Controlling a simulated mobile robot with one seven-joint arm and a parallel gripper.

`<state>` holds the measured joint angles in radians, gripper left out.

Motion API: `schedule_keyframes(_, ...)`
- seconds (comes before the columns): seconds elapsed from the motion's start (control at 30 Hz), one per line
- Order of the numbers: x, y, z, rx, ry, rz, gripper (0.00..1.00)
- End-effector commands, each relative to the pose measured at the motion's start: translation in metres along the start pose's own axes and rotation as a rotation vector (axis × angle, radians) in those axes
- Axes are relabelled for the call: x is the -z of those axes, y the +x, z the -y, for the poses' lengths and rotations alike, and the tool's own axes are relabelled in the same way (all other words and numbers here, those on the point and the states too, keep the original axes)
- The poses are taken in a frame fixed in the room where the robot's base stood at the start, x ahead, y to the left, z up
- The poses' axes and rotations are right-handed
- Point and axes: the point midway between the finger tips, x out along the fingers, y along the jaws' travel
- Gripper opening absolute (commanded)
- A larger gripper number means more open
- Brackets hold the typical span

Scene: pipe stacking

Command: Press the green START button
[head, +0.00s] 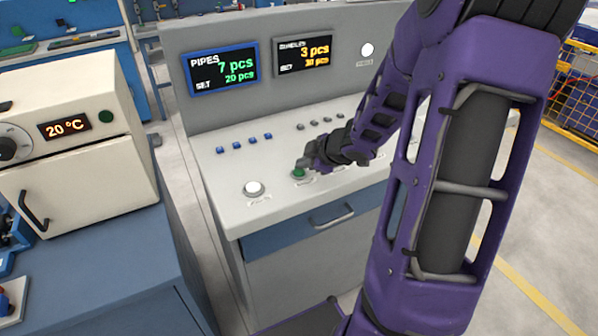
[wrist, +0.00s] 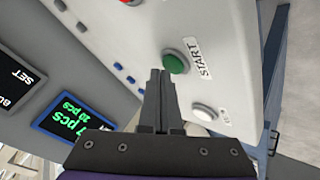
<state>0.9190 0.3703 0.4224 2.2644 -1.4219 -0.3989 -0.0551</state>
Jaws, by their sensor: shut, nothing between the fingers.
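The green START button (head: 298,173) sits on the light control panel, in a grey ring. In the head view my gripper (head: 306,162) is just above and behind the button. I cannot tell whether the fingertips touch it.
A white button (head: 254,188) lies left of the green one, and blue buttons (head: 245,142) sit behind. A red button (wrist: 130,2) shows at the wrist view's top edge. Displays (head: 222,68) stand at the back. An oven-like unit (head: 75,150) is at left.

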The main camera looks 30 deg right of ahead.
Motion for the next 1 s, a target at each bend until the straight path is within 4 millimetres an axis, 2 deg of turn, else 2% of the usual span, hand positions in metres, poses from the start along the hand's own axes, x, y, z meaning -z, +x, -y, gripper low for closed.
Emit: schedule_keyframes(1.0,-0.0037,0.0060,0.0045,0.001,-0.001,-0.001,0.00)
